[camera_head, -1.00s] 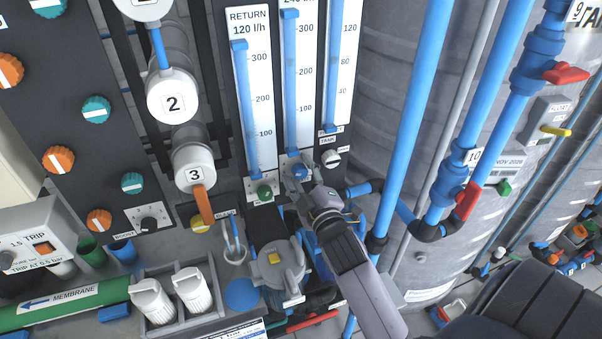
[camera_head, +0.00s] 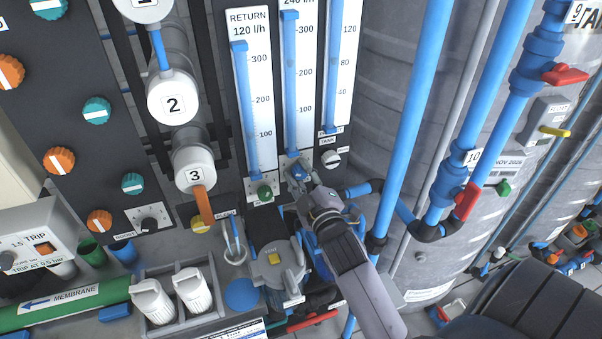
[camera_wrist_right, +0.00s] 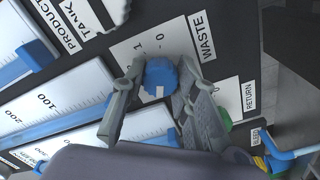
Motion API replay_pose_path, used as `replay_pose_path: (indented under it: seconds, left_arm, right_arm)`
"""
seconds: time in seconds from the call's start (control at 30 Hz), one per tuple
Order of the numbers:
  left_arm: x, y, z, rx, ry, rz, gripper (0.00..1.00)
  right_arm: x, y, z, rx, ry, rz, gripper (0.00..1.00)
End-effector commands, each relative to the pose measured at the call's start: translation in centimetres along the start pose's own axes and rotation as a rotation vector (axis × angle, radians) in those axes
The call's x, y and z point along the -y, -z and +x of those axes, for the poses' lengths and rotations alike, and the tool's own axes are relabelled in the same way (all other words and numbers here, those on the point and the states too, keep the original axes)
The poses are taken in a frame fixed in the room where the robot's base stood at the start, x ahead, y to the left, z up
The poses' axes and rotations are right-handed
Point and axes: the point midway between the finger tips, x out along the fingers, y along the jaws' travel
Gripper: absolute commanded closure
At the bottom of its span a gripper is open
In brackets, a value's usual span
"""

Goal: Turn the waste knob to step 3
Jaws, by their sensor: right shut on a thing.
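The blue waste knob (camera_head: 300,172) sits on a white plate below the middle flow gauge. In the right wrist view the knob (camera_wrist_right: 161,78) shows between my fingers, with a white mark on its near side. The plate (camera_wrist_right: 140,48) reads WASTE, with 0 and 1 legible; other step numbers are hidden by my fingers. My right gripper (camera_head: 301,184) reaches up to the knob from below right. In the wrist view my right gripper (camera_wrist_right: 155,90) has one finger on each side of the knob, shut on it. My left gripper is not in view.
A green return knob (camera_head: 264,192) sits just left, and a white tank knob (camera_head: 331,158) to the right. Blue vertical pipes (camera_head: 410,120) and a red-handled valve (camera_head: 467,202) stand right of my arm. A grey pump (camera_head: 279,265) is below left.

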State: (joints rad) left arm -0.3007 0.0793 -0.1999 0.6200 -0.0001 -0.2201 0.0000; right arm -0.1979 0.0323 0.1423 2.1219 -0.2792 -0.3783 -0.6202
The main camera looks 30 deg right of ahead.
Motion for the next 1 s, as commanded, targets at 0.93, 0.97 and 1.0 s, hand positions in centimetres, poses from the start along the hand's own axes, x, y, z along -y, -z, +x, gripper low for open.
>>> replay_pose_path:
  seconds: [0.93,0.97,1.0]
  left_arm:
    - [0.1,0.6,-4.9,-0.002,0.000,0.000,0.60]
    - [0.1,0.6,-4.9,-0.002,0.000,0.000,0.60]
    - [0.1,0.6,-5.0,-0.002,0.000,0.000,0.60]
  right_arm:
    - [-0.1,0.0,0.0,0.002,0.001,0.665,1.00]
    - [-0.1,0.0,0.0,0.003,0.001,0.676,1.00]
    - [-0.1,0.0,0.0,0.003,0.001,0.690,1.00]
